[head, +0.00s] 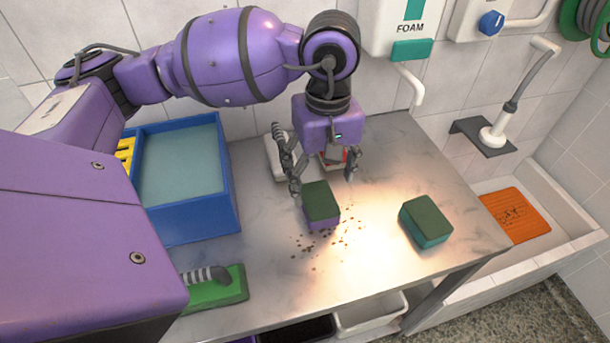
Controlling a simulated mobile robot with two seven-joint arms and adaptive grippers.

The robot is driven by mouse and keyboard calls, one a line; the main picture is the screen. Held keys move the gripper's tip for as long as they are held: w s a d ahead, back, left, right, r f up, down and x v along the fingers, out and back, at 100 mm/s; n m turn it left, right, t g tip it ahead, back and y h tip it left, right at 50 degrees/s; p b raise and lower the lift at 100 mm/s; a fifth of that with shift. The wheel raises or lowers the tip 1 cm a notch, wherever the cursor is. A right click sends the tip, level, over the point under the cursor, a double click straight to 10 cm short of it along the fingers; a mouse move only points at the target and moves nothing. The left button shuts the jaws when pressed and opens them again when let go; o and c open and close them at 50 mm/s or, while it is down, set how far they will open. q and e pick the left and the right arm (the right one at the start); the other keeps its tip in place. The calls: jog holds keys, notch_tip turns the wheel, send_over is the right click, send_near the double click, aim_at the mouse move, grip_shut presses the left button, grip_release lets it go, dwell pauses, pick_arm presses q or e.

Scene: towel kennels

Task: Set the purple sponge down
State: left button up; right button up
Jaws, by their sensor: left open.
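The purple sponge (321,205) has a dark green top and purple sides. It rests on the metal table among small brown crumbs. My left gripper (323,186) is open, with its fingers apart just behind and above the sponge. One finger overlaps the sponge's left edge in the picture, and I cannot tell whether it touches. The other finger is clear of the sponge to its right. My right gripper is not in view.
A teal sponge with a green top (426,221) sits to the right. A blue water tub (184,238) stands left, with a green brush (219,288) in front. White and red items lie behind the gripper. A trough with an orange mat (515,215) is at the right.

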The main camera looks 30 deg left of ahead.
aim_at(319, 199)
pick_arm(q)
jog(key=shift+f, duration=1.55)
jog(key=f, duration=0.4)
jog(key=shift+w+a+f+p, duration=0.2)
jog(key=shift+w+a+p, duration=0.1)
jog(key=shift+w+a, duration=0.05)
jog(key=shift+f, duration=0.4)
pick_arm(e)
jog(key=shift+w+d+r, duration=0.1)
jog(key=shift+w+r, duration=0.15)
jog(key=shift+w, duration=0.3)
pick_arm(q)
jog(key=shift+c, duration=0.3)
jog(key=c, duration=0.8)
